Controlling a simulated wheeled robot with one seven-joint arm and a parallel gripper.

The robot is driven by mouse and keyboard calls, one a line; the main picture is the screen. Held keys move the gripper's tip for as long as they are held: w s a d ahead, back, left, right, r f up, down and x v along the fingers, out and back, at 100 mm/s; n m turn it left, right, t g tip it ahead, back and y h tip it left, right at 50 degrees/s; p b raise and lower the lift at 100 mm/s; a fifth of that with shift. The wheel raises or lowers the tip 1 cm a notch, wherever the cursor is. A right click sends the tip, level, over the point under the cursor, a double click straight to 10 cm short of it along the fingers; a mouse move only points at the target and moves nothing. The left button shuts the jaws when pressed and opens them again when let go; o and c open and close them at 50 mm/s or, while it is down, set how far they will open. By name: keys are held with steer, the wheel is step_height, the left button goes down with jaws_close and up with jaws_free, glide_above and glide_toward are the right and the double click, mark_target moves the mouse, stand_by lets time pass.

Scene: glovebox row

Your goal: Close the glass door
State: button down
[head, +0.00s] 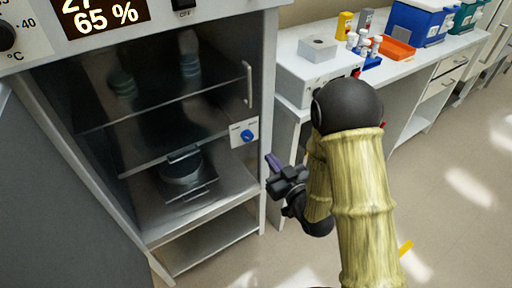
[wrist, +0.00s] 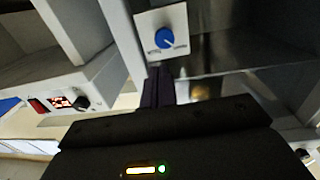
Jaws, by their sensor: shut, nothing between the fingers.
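The glass door (head: 155,85) is a dark, see-through pane on the front of the cabinet, with a pale upright handle (head: 248,83) near its right edge. Jars show dimly behind it. I cannot tell how far it stands open. My gripper (head: 270,162) is shut and empty, just right of the cabinet's right post, below and right of the handle. In the wrist view its fingers (wrist: 157,88) are together, just below the white plate with a blue knob (wrist: 165,38). I cannot tell whether they touch anything. The handle is not clear in the wrist view.
The blue knob (head: 247,135) is on the cabinet's right post. A round dark vessel (head: 181,167) sits low inside the cabinet. On the right, a bench (head: 425,66) carries a grey instrument (head: 300,78), bottles, an orange tray (head: 397,47) and a blue box (head: 418,22).

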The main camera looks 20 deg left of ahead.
mark_target(252, 135)
steer(key=b, duration=0.4)
steer(key=shift+a+f, duration=0.15)
steer(key=shift+f, duration=0.05)
steer(key=x, duration=0.9)
steer(key=shift+r, duration=0.15)
steer(key=shift+w, duration=0.15)
